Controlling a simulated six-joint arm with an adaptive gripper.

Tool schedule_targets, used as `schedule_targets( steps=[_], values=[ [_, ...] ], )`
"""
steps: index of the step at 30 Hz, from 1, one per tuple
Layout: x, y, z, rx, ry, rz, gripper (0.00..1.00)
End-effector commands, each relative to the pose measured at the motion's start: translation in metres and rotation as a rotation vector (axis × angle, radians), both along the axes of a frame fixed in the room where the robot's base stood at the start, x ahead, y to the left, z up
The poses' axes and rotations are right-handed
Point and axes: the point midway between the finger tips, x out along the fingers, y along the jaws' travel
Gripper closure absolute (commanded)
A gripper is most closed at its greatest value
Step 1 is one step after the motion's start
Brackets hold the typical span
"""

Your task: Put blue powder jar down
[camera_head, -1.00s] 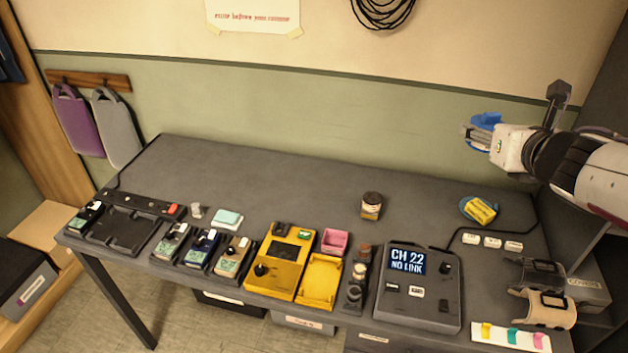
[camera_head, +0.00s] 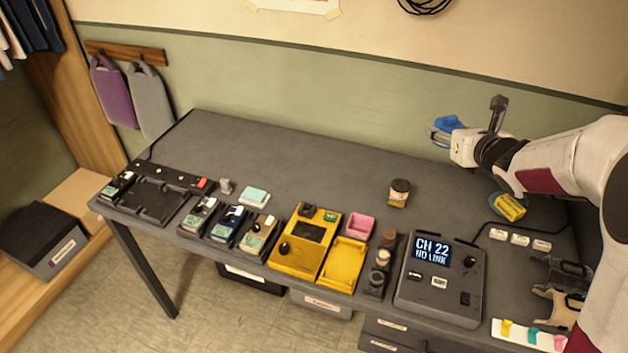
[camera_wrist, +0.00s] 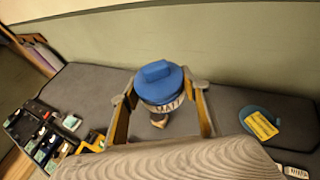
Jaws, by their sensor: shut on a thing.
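The blue powder jar (camera_wrist: 161,84) has a blue lid with a raised grip and a pale label with dark letters. It sits between the two fingers of my gripper (camera_wrist: 160,100), which is shut on it. In the head view the jar's blue lid (camera_head: 448,123) shows at the end of my gripper (camera_head: 442,137), above the back right of the grey table (camera_head: 290,155). The jar is held up in the air, clear of the table. Its lower part is partly hidden by the gripper in the head view.
A brown jar (camera_head: 399,193) stands on the table. Pedals, a yellow unit (camera_head: 305,242) and a screen box (camera_head: 440,280) line the front edge. The table's back left is clear.

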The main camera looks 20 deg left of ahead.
Motion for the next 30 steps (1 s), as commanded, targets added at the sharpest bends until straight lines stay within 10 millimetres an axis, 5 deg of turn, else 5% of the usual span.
schedule_targets(
  steps=[30],
  values=[
    [0.055,0.164,-0.127,0.007,-0.02,0.32,0.82]
  ],
)
